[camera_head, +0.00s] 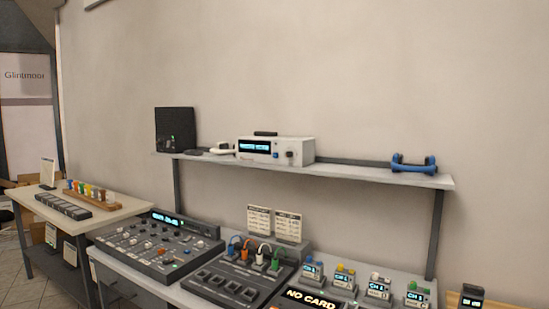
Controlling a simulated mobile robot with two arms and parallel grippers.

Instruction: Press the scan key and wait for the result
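No scan key can be made out by its label at this size. A white box unit (276,150) with a lit blue display and a dark knob stands on the wall shelf; its text is too small to read. A dark mixing console (160,245) with knobs, small keys and a lit display sits on the bench at the lower left. A dark unit reading "NO CARD" (310,299) is cut off by the bottom edge. Neither of my grippers is in view.
A dark panel (176,130) and a blue handled object (414,164) stand on the shelf (345,172). A dark box with coloured cables (245,271) and several small "CH 1" units (343,277) crowd the bench. A side table (120,212) stands left.

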